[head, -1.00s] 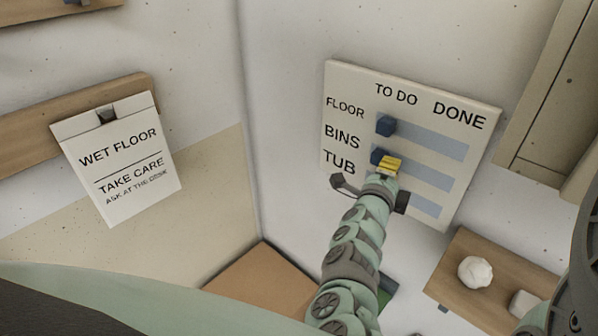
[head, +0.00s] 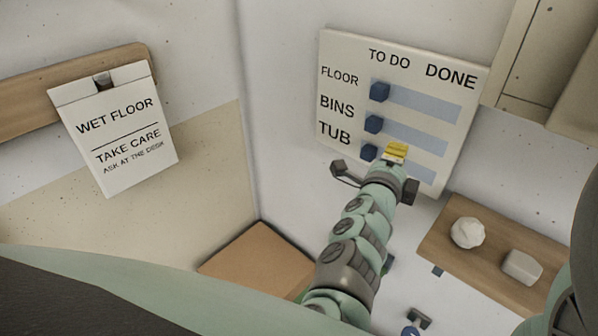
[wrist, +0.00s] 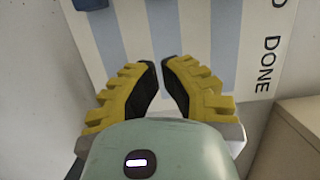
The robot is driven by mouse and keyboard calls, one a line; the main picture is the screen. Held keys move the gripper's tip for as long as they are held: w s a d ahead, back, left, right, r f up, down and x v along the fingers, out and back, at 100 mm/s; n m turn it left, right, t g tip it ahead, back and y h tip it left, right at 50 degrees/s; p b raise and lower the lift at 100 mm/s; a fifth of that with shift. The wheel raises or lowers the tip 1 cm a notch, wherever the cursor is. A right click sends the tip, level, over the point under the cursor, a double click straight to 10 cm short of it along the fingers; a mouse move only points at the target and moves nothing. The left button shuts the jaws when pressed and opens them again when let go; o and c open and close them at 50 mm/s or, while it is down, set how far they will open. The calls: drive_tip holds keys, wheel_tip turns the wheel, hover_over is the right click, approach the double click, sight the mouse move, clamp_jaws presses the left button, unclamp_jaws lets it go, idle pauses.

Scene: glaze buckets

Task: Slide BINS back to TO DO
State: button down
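The white board (head: 335,62) on the wall has rows FLOOR, BINS and TUB, with columns TO DO and DONE. Each row has a pale blue track and a dark blue knob. The BINS knob (head: 373,124) sits at the left end of its track, below TO DO. The FLOOR knob (head: 379,91) and TUB knob (head: 370,152) are also at left ends. My gripper (head: 396,150) is in front of the TUB row, right of its knob. In the wrist view its yellow fingers (wrist: 161,62) are nearly together, with nothing between them. A knob (wrist: 90,4) shows at the top left there.
A wooden shelf (head: 450,255) at lower right holds a white lump (head: 467,233) and a pale block (head: 522,267). A beige cabinet (head: 520,60) stands right of the board. A WET FLOOR sign (head: 118,130) hangs on the left wall.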

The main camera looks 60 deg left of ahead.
drive_tip(key=shift+b+v, duration=0.4)
drive_tip(key=shift+v, duration=1.95)
drive_tip(key=shift+s+a, duration=0.1)
